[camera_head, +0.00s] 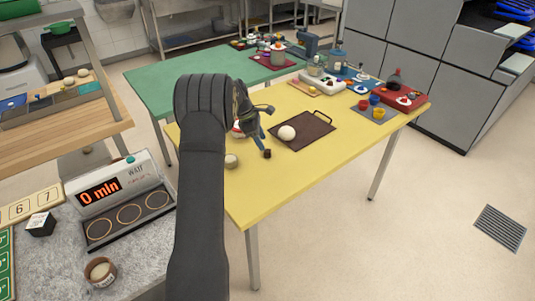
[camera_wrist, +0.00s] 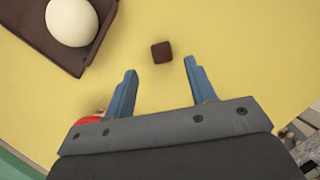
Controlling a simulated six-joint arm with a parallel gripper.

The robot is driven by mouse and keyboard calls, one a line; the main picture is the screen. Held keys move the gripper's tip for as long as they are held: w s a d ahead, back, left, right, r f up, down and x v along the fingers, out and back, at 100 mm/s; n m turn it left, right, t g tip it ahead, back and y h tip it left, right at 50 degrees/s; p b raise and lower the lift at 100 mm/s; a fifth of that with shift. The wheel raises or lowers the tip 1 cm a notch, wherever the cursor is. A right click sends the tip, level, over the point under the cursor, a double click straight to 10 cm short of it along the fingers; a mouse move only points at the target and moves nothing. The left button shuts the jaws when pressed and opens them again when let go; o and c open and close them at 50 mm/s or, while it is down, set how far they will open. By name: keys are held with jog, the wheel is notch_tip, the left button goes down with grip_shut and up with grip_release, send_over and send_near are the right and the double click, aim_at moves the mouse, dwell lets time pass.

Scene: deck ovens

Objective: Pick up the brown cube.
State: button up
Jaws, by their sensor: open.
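A small dark brown cube (camera_head: 267,154) sits on the yellow table (camera_head: 260,200), left of the dark tray. In the wrist view the brown cube (camera_wrist: 161,52) lies on the bare yellow surface, ahead of my gripper (camera_wrist: 160,82) and roughly centred between its two blue fingers. My gripper (camera_head: 258,136) is open, with nothing between the fingers. In the head view its fingers are close to the cube and partly hidden by my arm. I cannot tell the exact height above the table.
A dark brown tray (camera_head: 318,136) with a white dough ball (camera_head: 286,132) lies right of the cube. A red and white thing (camera_head: 238,130) shows partly behind my arm. A small pale round thing (camera_head: 231,161) stands nearby. The table's front part is clear.

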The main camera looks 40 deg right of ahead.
aim_at(267, 151)
jog(key=x, duration=0.5)
jog(key=shift+s+f, duration=0.15)
jog(key=shift+s, duration=0.05)
jog(key=c, duration=1.1)
jog(key=shift+o, duration=0.2)
